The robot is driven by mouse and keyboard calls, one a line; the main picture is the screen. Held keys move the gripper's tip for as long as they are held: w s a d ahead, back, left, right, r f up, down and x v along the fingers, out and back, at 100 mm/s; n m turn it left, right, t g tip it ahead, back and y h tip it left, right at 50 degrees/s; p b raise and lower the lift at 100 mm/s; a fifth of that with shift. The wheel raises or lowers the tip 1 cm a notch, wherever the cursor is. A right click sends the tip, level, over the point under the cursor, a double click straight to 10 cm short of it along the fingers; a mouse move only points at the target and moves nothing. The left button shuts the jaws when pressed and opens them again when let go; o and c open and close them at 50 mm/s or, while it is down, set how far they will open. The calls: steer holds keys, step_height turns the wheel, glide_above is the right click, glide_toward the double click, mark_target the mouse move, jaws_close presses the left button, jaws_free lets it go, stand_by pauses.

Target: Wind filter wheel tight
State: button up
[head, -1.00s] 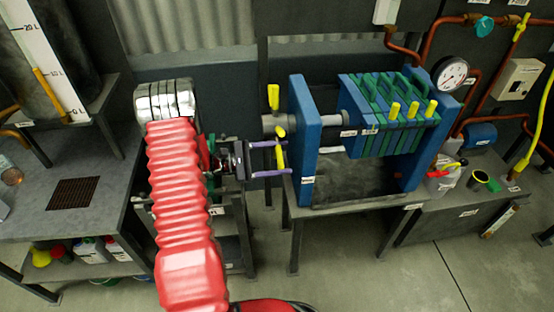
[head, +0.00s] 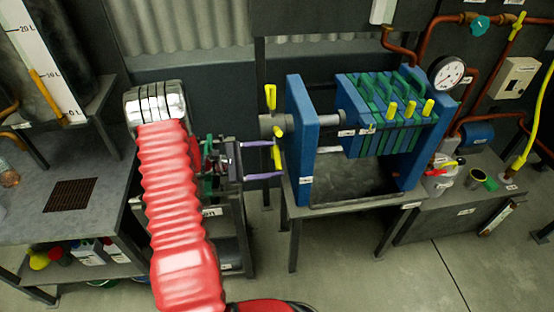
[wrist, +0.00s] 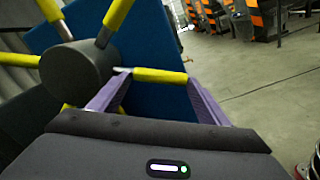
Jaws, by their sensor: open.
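The filter wheel's grey hub (head: 268,123) sits at the left end of the blue filter press (head: 302,140), with yellow spokes sticking out. In the wrist view the hub (wrist: 78,72) is at upper left, and one yellow spoke (wrist: 160,76) runs right across the fingertips. My gripper (head: 280,159) is open, its purple fingers pointing right at the wheel. In the head view a lower yellow spoke lies at the fingertips. Both fingers also show in the wrist view, and I see no grip on the spoke. The wheel's far side is hidden.
Green and blue plates with yellow handles (head: 411,109) fill the press's right part. A gauge (head: 446,72) and copper pipes are at right. A bench (head: 85,225) stands left of my arm. The floor (head: 350,265) in front is clear.

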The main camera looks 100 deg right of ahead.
steer(key=w, duration=1.1)
steer(key=shift+w, duration=0.35)
steer(key=shift+w+d, duration=0.1)
steer(key=w+a+r+n+t+h, duration=0.1)
steer(key=w+a+r+t, duration=0.4)
steer(key=w, duration=0.4)
steer(key=w+a+r+t+h, duration=0.2)
steer(key=w+a+r, duration=0.2)
steer(key=w+a, duration=0.45)
steer(key=w+a+r+n+t+h, duration=0.1)
steer(key=w+a+r+t, duration=0.35)
steer(key=w, duration=0.45)
steer(key=w+a+r+n+t+y, duration=0.1)
steer(key=a+t, duration=0.3)
steer(key=a, duration=0.7)
steer(key=w+a+r+n+t+y, duration=0.1)
steer(key=w+a+r+t, duration=0.3)
steer(key=a, duration=0.8)
steer(key=w+a+r+n+t+y, duration=0.1)
steer(key=w+a+r+n+t, duration=0.1)
steer(key=a, duration=1)
steer(key=shift+w+a+r+t+y, duration=0.25)
steer(key=shift+w+r+t, duration=0.25)
steer(key=shift+t, duration=0.55)
